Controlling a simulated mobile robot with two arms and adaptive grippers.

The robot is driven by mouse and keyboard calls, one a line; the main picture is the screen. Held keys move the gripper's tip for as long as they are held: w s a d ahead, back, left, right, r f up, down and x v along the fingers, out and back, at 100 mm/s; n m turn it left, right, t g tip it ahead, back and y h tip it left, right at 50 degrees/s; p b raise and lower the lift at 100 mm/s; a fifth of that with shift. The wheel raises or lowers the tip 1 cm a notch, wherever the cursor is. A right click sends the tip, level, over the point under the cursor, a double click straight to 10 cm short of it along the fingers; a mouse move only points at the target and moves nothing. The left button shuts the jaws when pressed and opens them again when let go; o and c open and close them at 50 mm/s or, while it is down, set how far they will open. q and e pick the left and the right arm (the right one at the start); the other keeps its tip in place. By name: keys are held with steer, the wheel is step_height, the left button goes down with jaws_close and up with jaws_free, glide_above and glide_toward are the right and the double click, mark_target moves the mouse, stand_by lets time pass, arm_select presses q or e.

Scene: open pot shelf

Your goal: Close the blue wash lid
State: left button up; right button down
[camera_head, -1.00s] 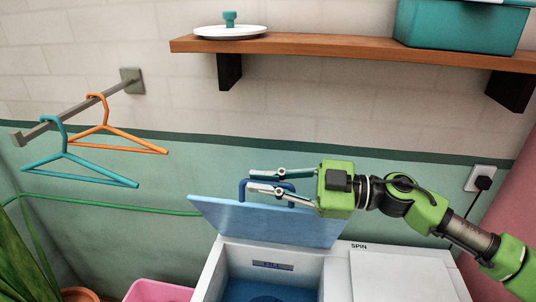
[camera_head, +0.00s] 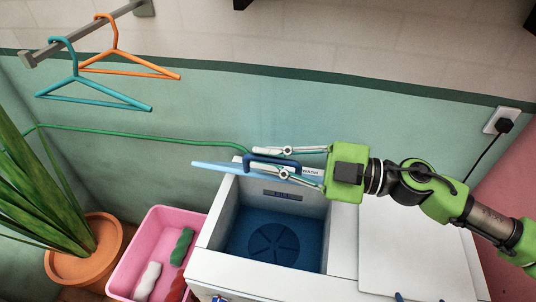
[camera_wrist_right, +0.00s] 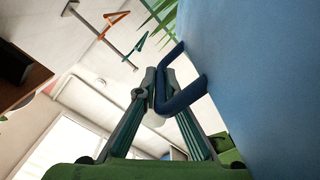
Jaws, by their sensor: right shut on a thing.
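The blue wash lid (camera_head: 222,169) stands open at the back of the washer, seen nearly edge-on in the head view. It fills the right of the right wrist view (camera_wrist_right: 265,75). Its dark blue handle (camera_head: 273,158) sticks out from its face and also shows in the wrist view (camera_wrist_right: 184,98). My right gripper (camera_head: 254,159) is shut on this handle, one finger on each side; its fingers also show in the wrist view (camera_wrist_right: 156,92). The open wash tub (camera_head: 270,238) lies below, with a dark blue inside. My left gripper is in neither view.
A closed white spin cover (camera_head: 415,245) is right of the tub. A pink basin (camera_head: 150,245) with several cloths and a potted plant (camera_head: 85,255) stand at left. Two hangers (camera_head: 95,93) hang on a wall rail. A green hose (camera_head: 130,133) runs along the wall.

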steer(key=c, duration=2.1)
jaws_free()
steer(key=shift+c, duration=0.2)
steer(key=shift+r, duration=0.1)
step_height(320, 180, up, 10)
steer(key=shift+f, duration=0.1)
